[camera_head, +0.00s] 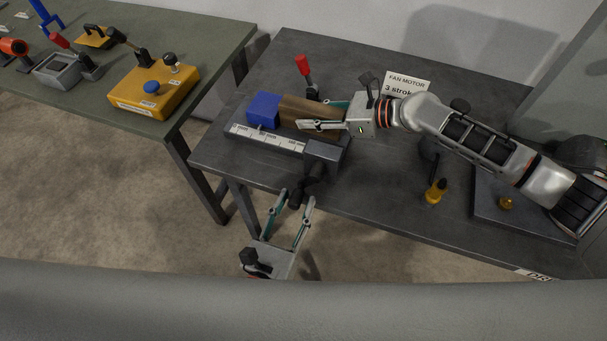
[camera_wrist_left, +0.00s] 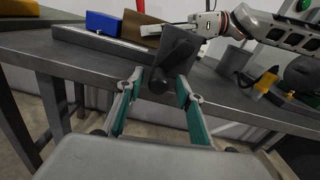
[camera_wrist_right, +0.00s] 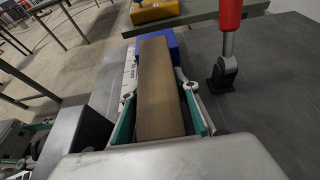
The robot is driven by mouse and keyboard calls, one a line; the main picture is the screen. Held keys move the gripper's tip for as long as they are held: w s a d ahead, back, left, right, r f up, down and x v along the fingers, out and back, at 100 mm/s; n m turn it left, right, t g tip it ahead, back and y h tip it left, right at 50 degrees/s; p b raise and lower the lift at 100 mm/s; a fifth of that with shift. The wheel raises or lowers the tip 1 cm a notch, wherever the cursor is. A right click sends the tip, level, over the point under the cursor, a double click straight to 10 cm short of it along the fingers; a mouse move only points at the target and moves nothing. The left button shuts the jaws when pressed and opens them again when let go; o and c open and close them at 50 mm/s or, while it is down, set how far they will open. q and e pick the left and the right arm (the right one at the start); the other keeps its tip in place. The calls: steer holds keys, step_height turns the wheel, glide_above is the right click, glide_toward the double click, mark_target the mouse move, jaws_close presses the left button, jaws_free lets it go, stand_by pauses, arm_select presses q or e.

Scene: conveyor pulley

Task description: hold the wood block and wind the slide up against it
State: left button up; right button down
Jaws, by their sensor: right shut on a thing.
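The brown wood block (camera_head: 305,112) lies on the vise-like bench fixture, its far end at the blue block (camera_head: 264,109). My right gripper (camera_head: 315,112) is shut on the wood block, a finger on each side, as the right wrist view (camera_wrist_right: 157,92) shows. A white scale (camera_head: 265,138) runs along the fixture's front. A dark end block (camera_head: 322,153) carries a dark crank handle (camera_head: 296,197) over the table's front edge. My left gripper (camera_head: 297,194) is open, below the table edge. In the left wrist view the crank's knob (camera_wrist_left: 158,82) sits between its fingertips; contact is unclear.
A red-handled lever (camera_head: 303,66) stands behind the wood block. A FAN MOTOR card (camera_head: 407,84) and a yellow-orange piece (camera_head: 435,192) are on the dark table. A green table (camera_head: 215,40) at left holds a yellow control box (camera_head: 153,90).

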arm_select(q)
steer(key=shift+v, duration=2.75)
arm_select(e)
steer(key=c, duration=2.2)
jaws_free()
steer(key=o, duration=0.8)
steer(key=shift+c, duration=0.2)
steer(key=o, duration=0.4)
steer(key=o, duration=0.4)
